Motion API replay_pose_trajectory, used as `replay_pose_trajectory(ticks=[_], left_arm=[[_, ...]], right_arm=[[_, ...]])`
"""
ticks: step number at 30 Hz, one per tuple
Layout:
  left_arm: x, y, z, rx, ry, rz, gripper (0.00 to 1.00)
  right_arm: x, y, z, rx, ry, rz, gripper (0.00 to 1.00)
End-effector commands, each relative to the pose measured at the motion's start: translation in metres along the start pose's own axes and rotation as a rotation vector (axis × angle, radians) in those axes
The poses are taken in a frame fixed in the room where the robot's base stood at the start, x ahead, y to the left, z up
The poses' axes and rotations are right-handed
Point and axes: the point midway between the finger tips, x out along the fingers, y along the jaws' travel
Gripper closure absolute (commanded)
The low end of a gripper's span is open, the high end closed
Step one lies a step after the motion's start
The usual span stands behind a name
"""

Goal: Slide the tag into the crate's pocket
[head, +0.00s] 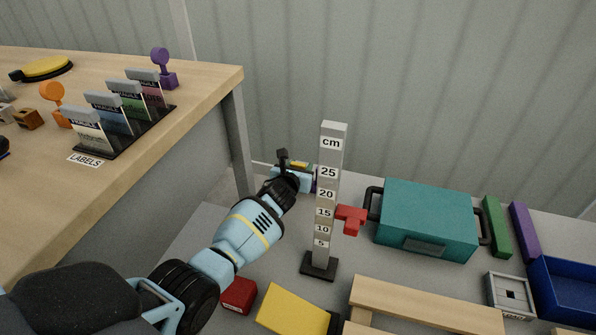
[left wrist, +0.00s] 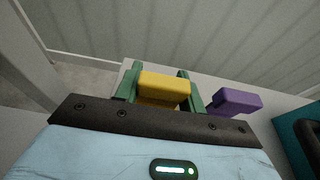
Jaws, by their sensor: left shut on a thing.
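My left gripper (head: 298,166) is above the far part of the grey table, left of the measuring post. In the left wrist view its green fingers (left wrist: 162,88) are shut on a yellow block-like piece (left wrist: 165,90). I cannot tell whether this piece belongs to a tag; its far side is hidden. Several tags (head: 90,130) with grey tops stand in a black rack (head: 98,152) on the wooden table. My right gripper is not in view.
The cm post (head: 325,225) and a red piece (head: 351,219) stand between gripper and crate. A purple block (left wrist: 236,102) lies beyond the gripper. Wooden beams (head: 425,305), a yellow block (head: 293,310) and a blue bin (head: 560,290) fill the front. The wooden table's edge (head: 205,100) is left.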

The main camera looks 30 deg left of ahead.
Motion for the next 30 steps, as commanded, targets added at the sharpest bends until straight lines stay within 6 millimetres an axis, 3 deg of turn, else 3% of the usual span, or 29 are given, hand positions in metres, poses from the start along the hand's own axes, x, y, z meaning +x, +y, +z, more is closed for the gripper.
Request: replay_pose_trajectory(ticks=[11, 22, 30], left_arm=[[-0.002, 0.0, 0.006, 0.001, -0.002, 0.0, 0.82], [-0.02, 0.001, 0.067, 0.003, -0.007, 0.0, 0.82], [-0.029, 0.0, 0.094, 0.001, -0.002, 0.0, 0.82]], right_arm=[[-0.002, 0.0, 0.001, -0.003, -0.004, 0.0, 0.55], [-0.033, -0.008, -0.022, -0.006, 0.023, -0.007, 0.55], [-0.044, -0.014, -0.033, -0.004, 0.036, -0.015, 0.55]])
